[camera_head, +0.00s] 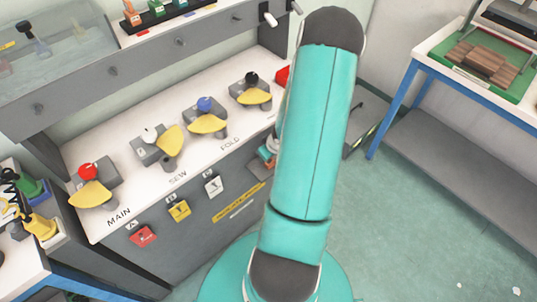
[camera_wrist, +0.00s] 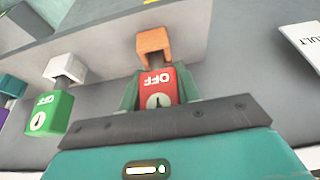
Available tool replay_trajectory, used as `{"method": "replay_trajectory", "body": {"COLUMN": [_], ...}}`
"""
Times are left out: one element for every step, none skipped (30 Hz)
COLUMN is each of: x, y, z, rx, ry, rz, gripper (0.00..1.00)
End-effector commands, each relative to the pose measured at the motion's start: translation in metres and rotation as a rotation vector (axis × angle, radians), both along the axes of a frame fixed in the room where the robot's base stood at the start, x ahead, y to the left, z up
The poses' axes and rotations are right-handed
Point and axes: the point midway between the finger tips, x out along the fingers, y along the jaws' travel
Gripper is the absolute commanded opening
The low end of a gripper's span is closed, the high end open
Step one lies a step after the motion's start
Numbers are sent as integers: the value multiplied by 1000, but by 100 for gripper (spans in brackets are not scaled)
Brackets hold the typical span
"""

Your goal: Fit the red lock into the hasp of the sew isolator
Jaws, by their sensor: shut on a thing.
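In the wrist view my gripper (camera_wrist: 157,103) is shut on the red lock (camera_wrist: 157,90), with a grey-green finger on each side of it. The lock's face shows OFF upside down and a dark keyhole. An orange loop (camera_wrist: 155,42) shows just above the lock; I cannot tell if it is joined to it. In the head view my teal arm hides much of the right side, and the gripper and held lock cannot be made out. The sew isolator (camera_head: 150,152) has a white knob (camera_head: 150,134) and a yellow hasp plate (camera_head: 170,142), above the SEW label.
The main isolator (camera_head: 92,185) with a red knob and the fold isolator (camera_head: 205,118) with a blue knob flank the sew one. A blue-legged table (camera_head: 393,108) stands right.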

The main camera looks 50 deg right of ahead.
Motion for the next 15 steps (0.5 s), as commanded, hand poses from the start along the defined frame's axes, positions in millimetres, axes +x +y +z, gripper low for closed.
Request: {"method": "replay_trajectory", "body": {"x": [0,0,0,0,0,0,0,0,0,0,0,0,0,0,0], "y": [0,0,0,0,0,0,0,0,0,0,0,0,0,0,0], "z": [2,2,4,4,5,6,7,8,9,10,11,12,13,13,15], "rx": [1,2,2,2,2,2,2,2,2,2,1,1,1,1,1], "ry": [-2,-2,-1,-1,-1,-1,-1,-1,-1,-2,-2,-1,-1,-1,-2], "rz": [-1,-2,-2,-2,-2,-2,-2,-2,-2,-2,-1,-2,-2,-3,-3], "gripper": [5,5,5,5,5,5,5,5,5,5,5,5,5,5,5]}}
